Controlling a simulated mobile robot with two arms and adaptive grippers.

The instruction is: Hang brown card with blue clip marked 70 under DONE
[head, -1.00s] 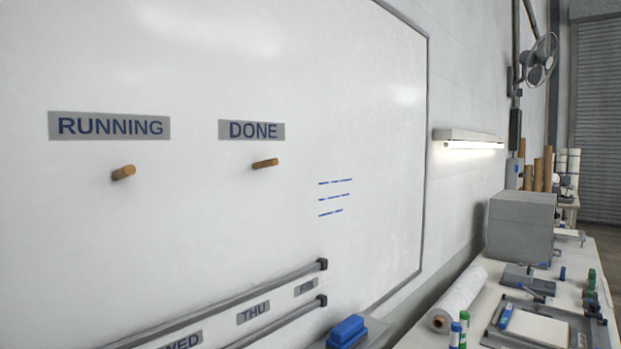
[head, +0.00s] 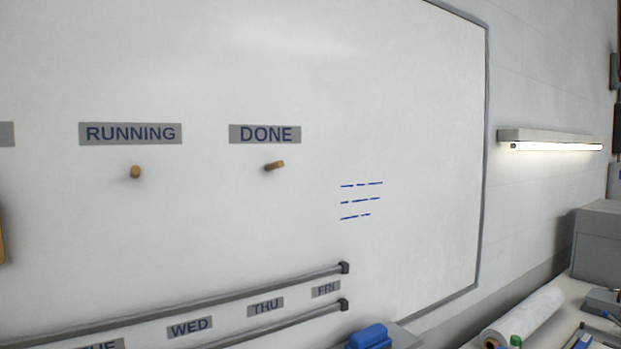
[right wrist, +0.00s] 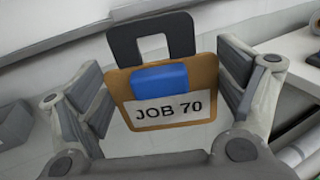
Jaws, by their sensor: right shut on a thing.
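The brown card (right wrist: 202,106) with the blue clip (right wrist: 159,82) is in the right wrist view. Its white label reads JOB 70, and a dark open hanging loop (right wrist: 122,46) stands above it. My right gripper (right wrist: 168,86) is shut on the card, with one finger at each side. In the head view, the DONE label (head: 265,134) is on the whiteboard (head: 420,110). A bare wooden peg (head: 274,166) sticks out just below it. Neither the card nor my grippers show in the head view.
The RUNNING label (head: 130,133) has its own bare peg (head: 135,172) to the left. Rails (head: 240,293) with day labels cross the lower board. A blue eraser (head: 370,337) sits below. A wall lamp (head: 550,142) and a bench with a white roll (head: 522,318) are at right.

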